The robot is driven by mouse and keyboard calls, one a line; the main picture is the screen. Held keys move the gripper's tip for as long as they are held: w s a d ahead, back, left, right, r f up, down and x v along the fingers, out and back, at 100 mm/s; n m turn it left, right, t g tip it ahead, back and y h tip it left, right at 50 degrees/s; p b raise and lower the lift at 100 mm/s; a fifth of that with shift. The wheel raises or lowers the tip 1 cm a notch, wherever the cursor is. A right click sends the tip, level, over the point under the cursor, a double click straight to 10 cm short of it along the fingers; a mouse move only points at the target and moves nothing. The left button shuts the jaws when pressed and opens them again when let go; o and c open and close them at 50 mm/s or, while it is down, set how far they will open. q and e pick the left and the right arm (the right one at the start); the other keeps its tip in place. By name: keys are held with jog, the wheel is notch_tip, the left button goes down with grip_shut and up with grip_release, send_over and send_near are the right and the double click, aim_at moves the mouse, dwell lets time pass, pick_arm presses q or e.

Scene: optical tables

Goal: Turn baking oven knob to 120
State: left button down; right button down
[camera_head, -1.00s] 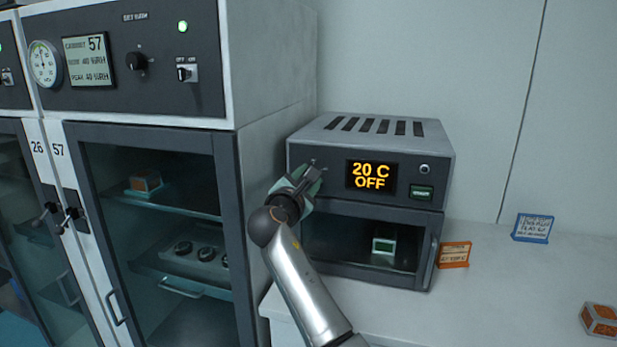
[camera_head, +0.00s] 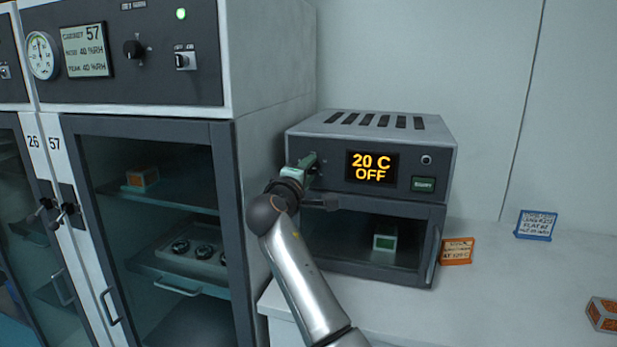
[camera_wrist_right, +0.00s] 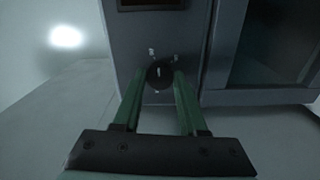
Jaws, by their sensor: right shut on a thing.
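The baking oven (camera_head: 372,180) stands on the counter, and its display (camera_head: 371,168) reads "20 C OFF" in orange. My right gripper (camera_head: 312,163) is at the left side of the oven's front panel and hides the knob in the head view. In the right wrist view the round dark knob (camera_wrist_right: 159,74) with a light pointer mark sits between the two green fingers of my right gripper (camera_wrist_right: 159,85), which are shut on it. Small marks surround the knob, too small to read. My left gripper is not in view.
A drying cabinet (camera_head: 228,170) stands close on the left. An orange sign (camera_head: 457,251), a blue sign (camera_head: 536,225) and an orange box (camera_head: 603,314) are on the counter (camera_head: 520,290). A small green-faced item (camera_head: 385,240) is behind the oven's glass door.

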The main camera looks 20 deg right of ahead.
jog(key=m+b, duration=0.1)
jog(key=m, duration=0.2)
jog(key=shift+f, duration=0.1)
jog(key=m+b, duration=0.2)
jog(key=m, duration=0.1)
jog(key=shift+m, duration=0.3)
jog(key=m+b, duration=0.1)
jog(key=m, duration=0.1)
jog(key=shift+m, duration=0.4)
jog(key=shift+m+b, duration=0.5)
jog(key=shift+m, duration=0.4)
jog(key=m+b, duration=0.1)
jog(key=m, duration=0.4)
jog(key=shift+a+b, duration=0.1)
jog(key=shift+b, duration=0.3)
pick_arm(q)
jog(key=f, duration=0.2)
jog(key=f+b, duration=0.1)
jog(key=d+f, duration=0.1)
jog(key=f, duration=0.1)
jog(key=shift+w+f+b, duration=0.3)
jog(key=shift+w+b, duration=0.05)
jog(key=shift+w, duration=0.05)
pick_arm(e)
jog(key=m, duration=0.8)
jog(key=shift+m, duration=0.3)
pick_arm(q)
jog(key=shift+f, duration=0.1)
pick_arm(e)
jog(key=shift+r, duration=0.2)
